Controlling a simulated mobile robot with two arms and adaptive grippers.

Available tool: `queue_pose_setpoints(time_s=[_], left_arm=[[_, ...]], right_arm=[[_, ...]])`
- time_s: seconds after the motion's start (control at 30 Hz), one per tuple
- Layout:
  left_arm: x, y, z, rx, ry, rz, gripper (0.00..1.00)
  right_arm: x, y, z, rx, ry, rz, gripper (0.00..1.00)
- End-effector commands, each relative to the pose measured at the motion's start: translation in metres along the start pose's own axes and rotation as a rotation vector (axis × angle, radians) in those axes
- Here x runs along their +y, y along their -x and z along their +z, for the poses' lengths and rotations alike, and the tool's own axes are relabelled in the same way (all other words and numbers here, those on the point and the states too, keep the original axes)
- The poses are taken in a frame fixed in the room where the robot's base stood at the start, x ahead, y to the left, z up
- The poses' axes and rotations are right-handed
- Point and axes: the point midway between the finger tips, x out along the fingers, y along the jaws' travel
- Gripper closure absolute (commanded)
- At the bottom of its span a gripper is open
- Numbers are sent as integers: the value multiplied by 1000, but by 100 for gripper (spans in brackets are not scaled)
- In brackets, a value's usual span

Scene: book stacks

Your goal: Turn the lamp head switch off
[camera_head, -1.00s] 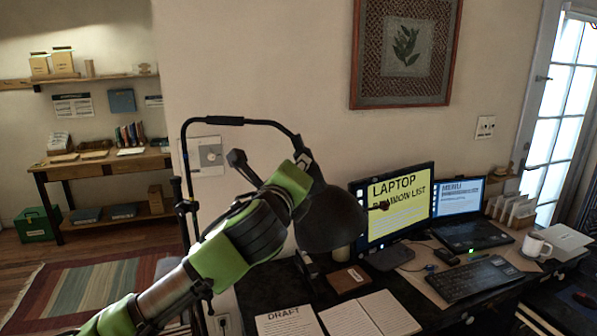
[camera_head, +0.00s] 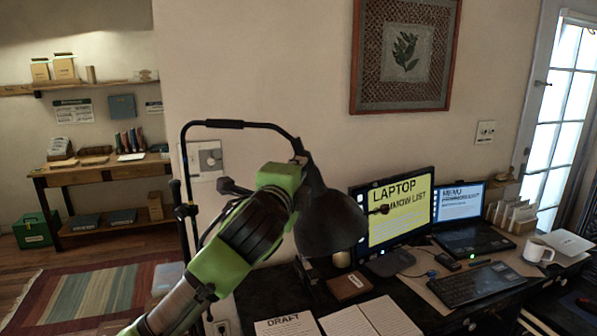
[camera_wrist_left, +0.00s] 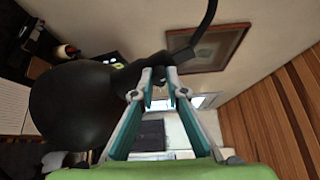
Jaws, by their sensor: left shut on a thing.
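The black desk lamp has a curved arm (camera_head: 240,124) and a dark shade, the lamp head (camera_head: 332,222), which hangs tilted above the desk. The lamp head (camera_wrist_left: 75,105) fills the left of the left wrist view. My left gripper (camera_head: 300,160) is at the top of the lamp head; its fingertips are largely hidden in the head view. In the left wrist view, the teal fingers (camera_wrist_left: 160,76) are close together at the dark fitting where shade and lamp arm meet. I cannot make out the switch between them. My right gripper is not in view.
The desk below holds an open notebook (camera_head: 370,318), a small brown box (camera_head: 349,284), a monitor (camera_head: 396,212), a laptop (camera_head: 462,217), a keyboard (camera_head: 477,283) and a mug (camera_head: 537,251). A framed picture (camera_head: 404,55) hangs on the wall behind.

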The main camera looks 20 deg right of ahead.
Motion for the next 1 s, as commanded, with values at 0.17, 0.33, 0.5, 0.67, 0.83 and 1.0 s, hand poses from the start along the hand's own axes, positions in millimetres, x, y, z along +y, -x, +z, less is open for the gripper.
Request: queue_pose_setpoints(time_s=[0.17,0.33,0.5,0.67,0.83,1.0], left_arm=[[-4,0,1,-1,7,-7,100],[-4,0,1,-1,6,-8,100],[-4,0,1,0,6,-8,70],[-2,0,0,0,5,-5,70],[-2,1,0,0,5,-3,70],[-2,13,0,1,5,-4,70]], right_arm=[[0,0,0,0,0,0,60],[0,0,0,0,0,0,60],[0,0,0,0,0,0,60],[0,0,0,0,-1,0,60],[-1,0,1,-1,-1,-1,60],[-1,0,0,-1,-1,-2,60]])
